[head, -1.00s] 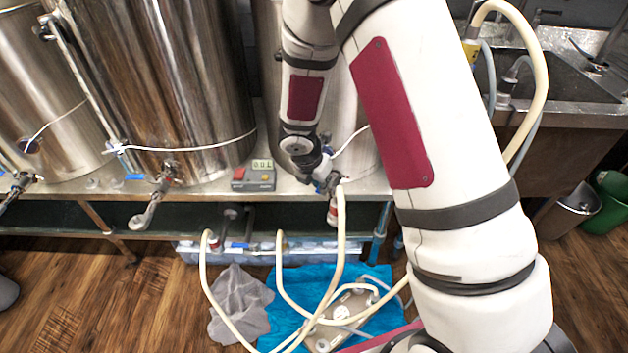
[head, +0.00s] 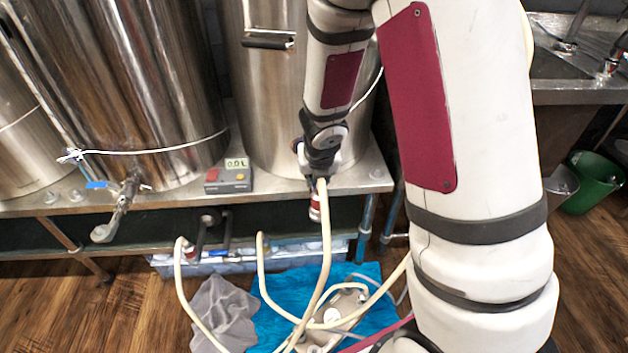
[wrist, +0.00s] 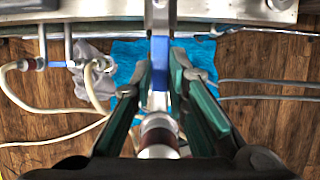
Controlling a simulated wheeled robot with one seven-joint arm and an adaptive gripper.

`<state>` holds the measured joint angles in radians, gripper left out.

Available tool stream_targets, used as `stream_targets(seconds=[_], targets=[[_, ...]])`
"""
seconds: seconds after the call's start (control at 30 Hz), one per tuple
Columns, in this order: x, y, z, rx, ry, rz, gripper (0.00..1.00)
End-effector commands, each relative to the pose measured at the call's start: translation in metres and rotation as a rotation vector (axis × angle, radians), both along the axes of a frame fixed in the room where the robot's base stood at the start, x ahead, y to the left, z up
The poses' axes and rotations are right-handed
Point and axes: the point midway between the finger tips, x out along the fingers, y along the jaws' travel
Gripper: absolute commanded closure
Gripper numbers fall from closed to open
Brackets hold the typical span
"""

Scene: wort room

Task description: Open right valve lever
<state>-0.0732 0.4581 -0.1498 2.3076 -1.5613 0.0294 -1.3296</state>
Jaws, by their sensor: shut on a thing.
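The right valve is under the right kettle (head: 262,85), mostly hidden behind my gripper (head: 318,172) in the head view. In the wrist view its lever, a flat metal strip with a blue sleeve (wrist: 158,78), runs straight down the picture from the metal valve part (wrist: 160,15). My gripper (wrist: 161,72) has its two green-padded fingers on either side of the blue sleeve and is shut on it. A red and white hose fitting (head: 315,207) hangs below the valve, with a cream hose (head: 325,245) running down from it.
A grey control box (head: 229,176) sits on the metal bench left of my gripper. Another valve (head: 125,190) is on the middle kettle. Hoses, a blue cloth (head: 270,325) and a grey cloth (head: 222,315) lie on the floor below. A green bin (head: 594,180) stands far right.

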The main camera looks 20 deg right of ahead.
Motion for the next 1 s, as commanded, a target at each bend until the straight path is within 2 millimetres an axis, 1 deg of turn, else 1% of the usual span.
stream_targets(seconds=[0.4, 0.43, 0.47, 0.5, 0.53, 1.0], targets=[[0.0003, -0.0018, 0.0002, -0.004, 0.0, 0.006, 1.0], [0.0003, -0.0018, 0.0002, -0.004, 0.0, 0.006, 0.83], [0.0003, -0.0019, 0.0002, -0.004, -0.001, 0.006, 0.76], [0.0003, -0.0019, 0.0002, -0.004, -0.001, 0.006, 0.67], [0.0003, -0.0018, 0.0002, -0.004, -0.001, 0.005, 0.65], [0.0003, -0.0005, 0.0003, -0.002, -0.001, 0.004, 0.65]])
